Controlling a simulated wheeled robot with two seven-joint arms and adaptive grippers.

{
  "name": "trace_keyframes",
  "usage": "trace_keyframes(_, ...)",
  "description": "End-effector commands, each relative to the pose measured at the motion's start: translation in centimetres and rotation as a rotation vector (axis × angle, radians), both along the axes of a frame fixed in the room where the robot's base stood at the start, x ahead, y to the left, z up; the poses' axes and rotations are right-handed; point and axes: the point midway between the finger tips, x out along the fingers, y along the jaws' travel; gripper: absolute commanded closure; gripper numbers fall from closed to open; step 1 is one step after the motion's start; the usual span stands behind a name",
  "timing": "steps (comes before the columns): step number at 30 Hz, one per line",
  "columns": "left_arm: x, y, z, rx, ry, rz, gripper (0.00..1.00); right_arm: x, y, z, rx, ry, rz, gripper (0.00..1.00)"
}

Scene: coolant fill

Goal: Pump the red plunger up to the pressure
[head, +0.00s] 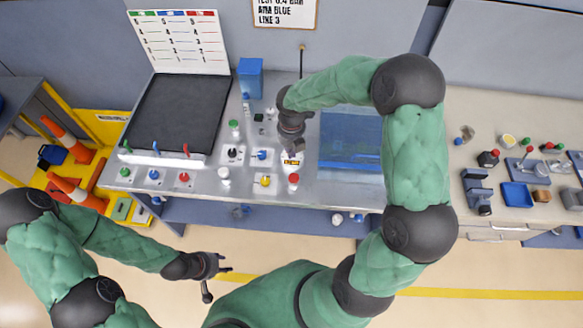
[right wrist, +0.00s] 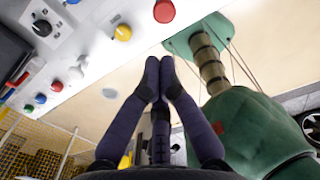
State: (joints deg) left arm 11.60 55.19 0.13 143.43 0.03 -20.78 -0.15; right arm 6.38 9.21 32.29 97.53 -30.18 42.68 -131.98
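The red plunger (head: 293,178) is a red cap on a white base near the bench's front edge, right of a yellow knob. It also shows at the top of the right wrist view (right wrist: 164,11), just beyond my fingertips. My right gripper (head: 296,158) is above and behind it in the head view. In the right wrist view my right gripper's (right wrist: 160,65) fingertips meet with nothing between them, apart from the red cap. My left gripper (head: 219,283) hangs in front of the bench, over the floor, its fingers apart and empty. No pressure reading is legible.
The bench panel carries a yellow knob (head: 265,181), a blue lever (head: 262,155), a green-capped post (head: 234,126) and a black tray (head: 182,108). A blue transparent tank (head: 350,140) stands right of the plunger. A wall sign (head: 285,10) hangs behind.

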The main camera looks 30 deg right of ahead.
Motion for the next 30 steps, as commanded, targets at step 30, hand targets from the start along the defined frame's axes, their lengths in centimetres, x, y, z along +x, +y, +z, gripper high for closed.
trace_keyframes(30, 0.0, 0.0, 0.3, 0.000, 0.000, 0.000, 0.60, -0.2, 0.0, -8.8, 0.001, 0.005, -0.001, 1.00)
